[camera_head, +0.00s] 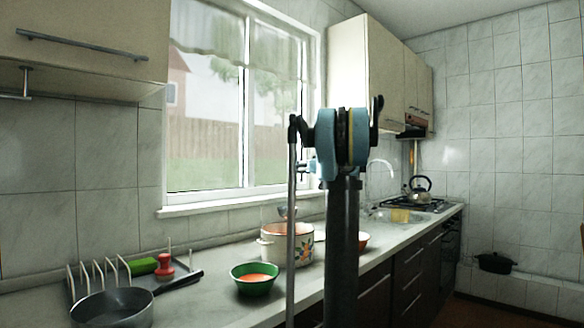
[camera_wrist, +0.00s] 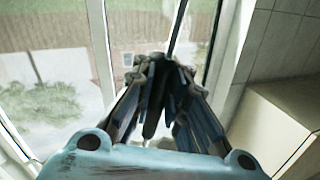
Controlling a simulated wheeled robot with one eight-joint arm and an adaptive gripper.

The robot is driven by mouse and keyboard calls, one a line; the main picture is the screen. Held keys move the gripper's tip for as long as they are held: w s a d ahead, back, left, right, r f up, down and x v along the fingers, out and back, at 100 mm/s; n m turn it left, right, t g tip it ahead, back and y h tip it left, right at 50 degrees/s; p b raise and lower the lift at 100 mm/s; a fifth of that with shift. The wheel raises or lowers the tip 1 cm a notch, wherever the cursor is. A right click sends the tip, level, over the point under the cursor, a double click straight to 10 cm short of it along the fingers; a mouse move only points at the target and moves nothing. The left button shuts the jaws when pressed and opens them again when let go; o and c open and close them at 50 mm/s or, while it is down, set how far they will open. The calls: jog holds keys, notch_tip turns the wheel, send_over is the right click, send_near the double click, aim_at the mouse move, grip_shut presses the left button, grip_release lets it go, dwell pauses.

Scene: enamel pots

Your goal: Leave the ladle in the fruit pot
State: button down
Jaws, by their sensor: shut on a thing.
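The fruit pot (camera_head: 304,246) is a white enamel pot with a fruit picture, standing on the counter, partly hidden by my arm and a thin upright rod. A small metallic ladle bowl (camera_head: 286,212) shows just above its rim; I cannot tell whether it is touching the pot. My gripper (camera_head: 302,167) is above the pot, mostly hidden behind the rod and my arm. In the wrist view its fingers (camera_wrist: 160,68) close together on the ladle, whose thin dark handle (camera_wrist: 181,25) runs up from between the fingertips.
A grey pan (camera_head: 112,308) and a dish rack (camera_head: 98,275) are at the left. The window (camera_head: 230,110) is behind the counter.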

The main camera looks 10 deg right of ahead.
notch_tip(320, 180, down, 16)
dwell(0.8)
jog(key=shift+s, duration=0.1)
jog(key=c, duration=1.5)
grip_release()
